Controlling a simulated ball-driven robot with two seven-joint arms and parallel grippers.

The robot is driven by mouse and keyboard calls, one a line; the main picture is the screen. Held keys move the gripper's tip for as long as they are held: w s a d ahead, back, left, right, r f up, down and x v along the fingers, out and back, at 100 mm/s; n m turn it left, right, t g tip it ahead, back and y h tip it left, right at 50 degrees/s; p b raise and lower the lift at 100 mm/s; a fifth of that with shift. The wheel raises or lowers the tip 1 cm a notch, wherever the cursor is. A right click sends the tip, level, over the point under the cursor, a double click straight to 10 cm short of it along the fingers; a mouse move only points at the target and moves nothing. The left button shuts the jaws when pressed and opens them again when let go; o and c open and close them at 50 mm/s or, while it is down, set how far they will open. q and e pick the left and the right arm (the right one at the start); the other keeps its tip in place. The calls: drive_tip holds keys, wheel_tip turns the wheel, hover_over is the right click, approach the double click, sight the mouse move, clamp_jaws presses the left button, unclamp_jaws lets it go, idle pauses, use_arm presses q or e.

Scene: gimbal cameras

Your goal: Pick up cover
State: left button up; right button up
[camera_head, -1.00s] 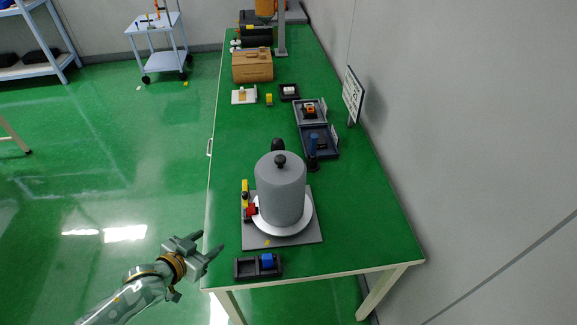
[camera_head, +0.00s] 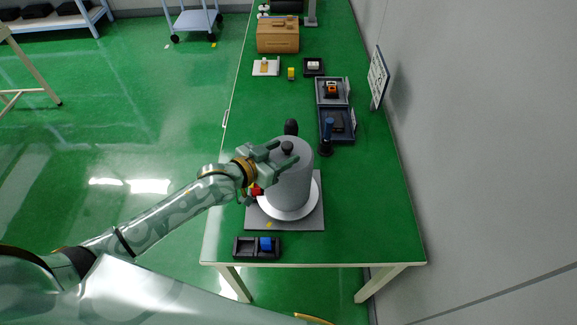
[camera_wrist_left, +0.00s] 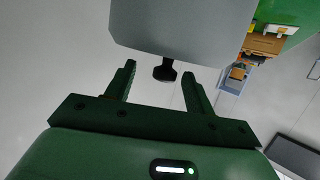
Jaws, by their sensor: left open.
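The cover is a grey cylinder (camera_head: 289,180) with a black knob (camera_head: 287,147) on top, standing on a white round base on a grey plate (camera_head: 310,222). My left gripper (camera_head: 286,156) is at the top of the cover, by the knob. In the left wrist view the gripper (camera_wrist_left: 158,82) is open, with the black knob (camera_wrist_left: 165,70) between and just beyond its fingertips. The cover (camera_wrist_left: 185,28) fills the top of that view. No contact between fingers and knob shows. My right gripper is not in view.
A red part (camera_head: 256,190) sits left of the cover. Dark trays (camera_head: 337,125), a sign (camera_head: 377,78) and a brown box (camera_head: 277,36) stand farther back.

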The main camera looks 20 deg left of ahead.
use_arm(q)
drive_tip(key=x, duration=0.5)
drive_tip(key=shift+w+a+r+b, duration=0.1)
drive_tip(key=shift+w+a+b, duration=0.15)
drive_tip(key=shift+w+b, duration=0.1)
drive_tip(key=shift+s+a+r, duration=0.1)
drive_tip(key=shift+s, duration=0.1)
drive_tip(key=shift+c, duration=1.3)
clamp_jaws()
